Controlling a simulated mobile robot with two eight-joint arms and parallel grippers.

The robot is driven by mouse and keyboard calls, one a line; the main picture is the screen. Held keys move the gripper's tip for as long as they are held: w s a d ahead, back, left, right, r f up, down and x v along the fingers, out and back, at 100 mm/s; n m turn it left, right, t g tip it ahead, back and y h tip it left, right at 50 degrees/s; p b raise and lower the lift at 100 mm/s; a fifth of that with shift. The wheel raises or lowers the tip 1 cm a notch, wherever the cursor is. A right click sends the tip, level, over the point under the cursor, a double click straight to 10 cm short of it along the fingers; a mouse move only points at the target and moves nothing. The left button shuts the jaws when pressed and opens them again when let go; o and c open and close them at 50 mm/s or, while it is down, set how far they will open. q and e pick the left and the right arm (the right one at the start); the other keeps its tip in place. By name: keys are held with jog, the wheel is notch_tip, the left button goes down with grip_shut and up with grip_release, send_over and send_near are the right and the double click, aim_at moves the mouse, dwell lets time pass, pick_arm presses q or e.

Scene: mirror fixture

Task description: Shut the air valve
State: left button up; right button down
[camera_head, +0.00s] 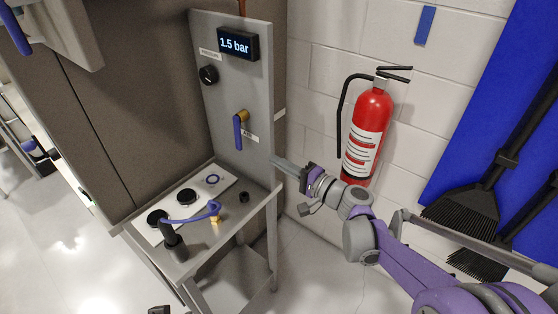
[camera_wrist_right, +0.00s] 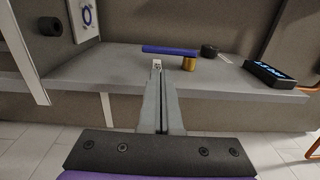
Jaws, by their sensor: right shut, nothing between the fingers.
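The air valve (camera_head: 239,130) is on the upright grey panel, below the display. It has a brass body and a blue lever that hangs down along the panel in the head view. In the right wrist view its blue lever (camera_wrist_right: 170,50) lies across the picture, with the brass body (camera_wrist_right: 189,64) at the lever's right end. My right gripper (camera_head: 277,162) is shut and empty, to the right of the panel and lower than the valve. In the right wrist view its fingertips (camera_wrist_right: 157,66) point towards the lever, with no clear contact. My left gripper is not in view.
The display (camera_head: 238,43) reads 1.5 bar. A black knob (camera_head: 208,74) sits left of it. A red extinguisher (camera_head: 367,135) hangs on the wall behind my right arm.

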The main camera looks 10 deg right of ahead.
aim_at(241, 144)
jog(key=p+x, duration=0.1)
jog(key=x, duration=0.8)
jog(key=shift+w+a, duration=0.2)
jog(key=shift+w, duration=0.1)
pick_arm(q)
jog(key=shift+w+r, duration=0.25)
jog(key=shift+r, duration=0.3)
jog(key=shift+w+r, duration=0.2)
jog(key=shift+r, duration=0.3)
pick_arm(e)
jog(key=shift+w+a, duration=0.25)
jog(key=shift+w, duration=0.1)
jog(key=shift+w+a+f, duration=0.4)
jog(key=shift+w+a, duration=0.4)
jog(key=shift+w, duration=0.05)
jog(key=shift+w+a+p, duration=0.25)
jog(key=shift+p, duration=0.05)
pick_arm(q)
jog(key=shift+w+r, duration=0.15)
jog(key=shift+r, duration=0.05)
pick_arm(e)
jog(key=shift+w+f, duration=0.1)
jog(key=shift+f, duration=0.05)
jog(key=shift+d, duration=0.1)
